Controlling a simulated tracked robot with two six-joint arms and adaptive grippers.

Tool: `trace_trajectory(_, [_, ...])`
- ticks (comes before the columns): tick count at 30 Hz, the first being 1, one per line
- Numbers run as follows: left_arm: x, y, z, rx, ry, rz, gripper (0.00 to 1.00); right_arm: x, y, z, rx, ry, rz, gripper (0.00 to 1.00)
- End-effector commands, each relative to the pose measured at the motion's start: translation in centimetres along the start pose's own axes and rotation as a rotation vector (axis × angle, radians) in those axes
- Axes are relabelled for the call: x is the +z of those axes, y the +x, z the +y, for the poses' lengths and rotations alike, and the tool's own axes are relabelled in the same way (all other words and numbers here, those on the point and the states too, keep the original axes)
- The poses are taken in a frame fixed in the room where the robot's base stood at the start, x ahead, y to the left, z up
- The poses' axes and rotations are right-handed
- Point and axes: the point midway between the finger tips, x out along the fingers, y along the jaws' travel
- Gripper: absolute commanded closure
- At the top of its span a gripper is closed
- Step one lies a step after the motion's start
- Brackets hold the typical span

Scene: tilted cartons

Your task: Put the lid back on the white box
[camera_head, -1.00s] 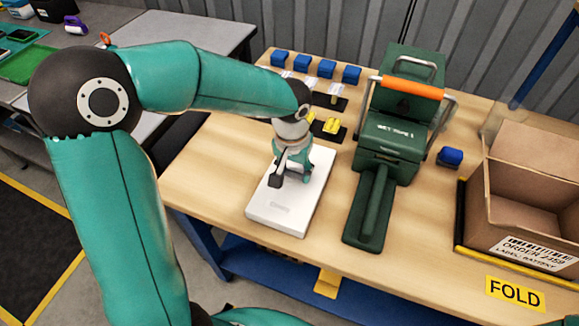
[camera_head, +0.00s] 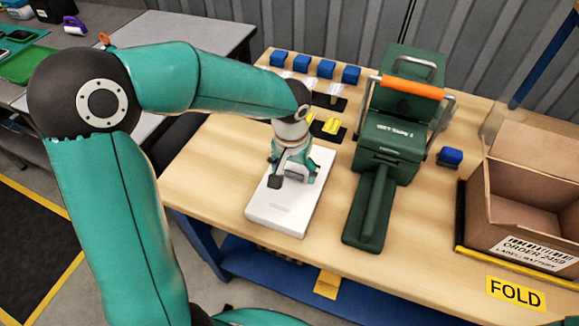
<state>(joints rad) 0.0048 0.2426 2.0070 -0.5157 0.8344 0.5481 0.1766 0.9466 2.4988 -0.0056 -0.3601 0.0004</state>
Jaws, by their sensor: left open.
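The white box (camera_head: 285,212) lies flat on the wooden table, left of the green machine. Its top looks white and closed, with a faint grey mark near the front edge. I cannot make out a separate lid. My left gripper (camera_head: 292,182) points down over the middle of the box's top, open, with its fingers at or just above the surface. Whether they touch it I cannot tell. The gripper and wrist hide part of the box's far half. My right gripper is not in view.
A green machine (camera_head: 385,150) with an orange handle stands right of the box. An open cardboard carton (camera_head: 525,205) stands at the right, behind a yellow FOLD label (camera_head: 515,293). Several blue blocks (camera_head: 326,69) and black pads with yellow pieces (camera_head: 328,130) lie behind the box.

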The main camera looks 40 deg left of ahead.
Motion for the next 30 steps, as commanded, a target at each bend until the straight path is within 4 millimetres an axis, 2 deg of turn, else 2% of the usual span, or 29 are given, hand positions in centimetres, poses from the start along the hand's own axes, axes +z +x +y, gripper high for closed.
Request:
trace_trajectory(7, [-0.1, -1.5, 0.0, 0.0, 0.001, 0.004, 0.22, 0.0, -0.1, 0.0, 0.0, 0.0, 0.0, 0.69])
trace_trajectory(21, [0.1, -10.1, 0.0, 0.002, 0.0, 0.004, 0.22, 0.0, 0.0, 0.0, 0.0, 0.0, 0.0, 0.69])
trace_trajectory(30, [0.1, -12.9, 0.0, 0.0, 0.0, 0.0, 0.22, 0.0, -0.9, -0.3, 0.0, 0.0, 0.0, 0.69])
